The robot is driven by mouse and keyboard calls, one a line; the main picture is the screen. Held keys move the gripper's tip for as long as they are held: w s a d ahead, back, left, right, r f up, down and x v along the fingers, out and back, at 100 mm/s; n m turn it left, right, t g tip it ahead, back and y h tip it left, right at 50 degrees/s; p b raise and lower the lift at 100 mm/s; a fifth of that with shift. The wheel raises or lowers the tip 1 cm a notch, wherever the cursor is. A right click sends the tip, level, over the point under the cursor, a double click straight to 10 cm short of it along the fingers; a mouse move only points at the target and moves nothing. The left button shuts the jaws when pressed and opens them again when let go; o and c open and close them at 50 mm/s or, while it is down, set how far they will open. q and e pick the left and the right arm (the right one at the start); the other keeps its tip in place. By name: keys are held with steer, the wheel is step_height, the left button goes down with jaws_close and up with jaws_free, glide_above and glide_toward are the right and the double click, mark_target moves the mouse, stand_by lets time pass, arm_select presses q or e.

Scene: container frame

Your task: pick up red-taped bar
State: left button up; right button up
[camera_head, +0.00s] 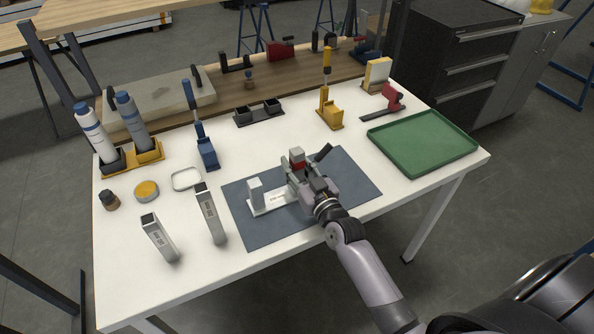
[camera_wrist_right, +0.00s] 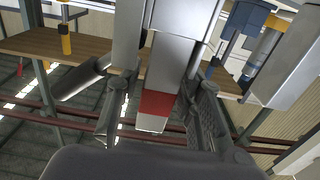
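The red-taped bar (camera_head: 297,156) is a grey upright bar with a red band, at the right end of a white labelled fixture (camera_head: 276,200) on the blue-grey mat (camera_head: 345,180). My right gripper (camera_head: 304,178) is at this bar, partly hiding its lower part. In the right wrist view the bar's red band (camera_wrist_right: 156,103) lies between the two fingers of the right gripper (camera_wrist_right: 158,110). The fingers are spread, with a gap visible on the left side of the bar. The right finger is close to it; contact is unclear. My left gripper is not in view.
Another grey post (camera_head: 256,191) stands at the fixture's left end. Two dark-topped grey bars (camera_head: 160,238) (camera_head: 210,214) stand left of the mat. A green tray (camera_head: 425,170) lies at right. Bottles (camera_head: 96,135), a blue holder (camera_head: 207,152) and a yellow holder (camera_head: 331,114) line the back.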

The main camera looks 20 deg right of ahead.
jaws_close()
stand_by(0.6)
